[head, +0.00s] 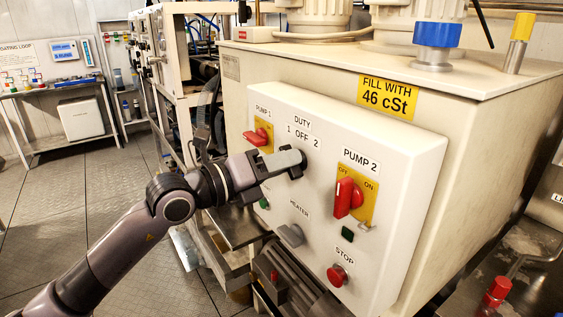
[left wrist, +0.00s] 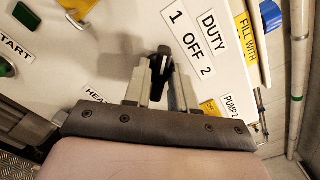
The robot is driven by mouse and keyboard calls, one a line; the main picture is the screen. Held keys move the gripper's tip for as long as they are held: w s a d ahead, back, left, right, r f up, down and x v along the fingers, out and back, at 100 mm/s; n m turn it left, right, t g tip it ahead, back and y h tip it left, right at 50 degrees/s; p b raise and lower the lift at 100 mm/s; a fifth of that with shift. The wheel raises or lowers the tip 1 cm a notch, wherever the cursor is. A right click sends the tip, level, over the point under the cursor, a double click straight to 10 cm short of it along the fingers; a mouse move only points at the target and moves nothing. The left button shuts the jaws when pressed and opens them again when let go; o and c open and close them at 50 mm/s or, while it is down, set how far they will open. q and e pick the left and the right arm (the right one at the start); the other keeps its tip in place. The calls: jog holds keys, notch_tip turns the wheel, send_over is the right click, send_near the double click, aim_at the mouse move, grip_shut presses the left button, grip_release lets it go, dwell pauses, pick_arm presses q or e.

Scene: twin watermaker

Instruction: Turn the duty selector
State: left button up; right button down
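The duty selector is a black knob (left wrist: 160,64) under the "DUTY 1 OFF 2" label on the white control panel. In the head view, my left gripper (head: 292,163) reaches it from the left and covers most of it. In the left wrist view, the two grey fingers (left wrist: 161,84) are close together, one on each side of the knob, and look shut on it. The label (head: 301,132) is readable above the gripper. The exact pointer direction is hard to tell. My right gripper is not in view.
The red pump 1 handle (head: 256,137) is just left of the gripper. The red pump 2 handle (head: 347,197) is to the right. A grey heater knob (head: 291,235) and a red stop button (head: 337,275) are below. A workbench (head: 55,88) stands far left.

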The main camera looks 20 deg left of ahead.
pick_arm(q)
grip_shut()
jog(key=shift+s+d+m+b, duration=0.1)
jog(key=shift+d+m+b, duration=0.05)
jog(key=shift+m+b, duration=3.95)
jog(key=shift+s+d+m+b, duration=0.1)
jog(key=shift+d+m+b, duration=0.05)
jog(key=shift+m+b, duration=3.95)
jog(key=shift+m+p, duration=0.8)
jog(key=shift+m, duration=0.1)
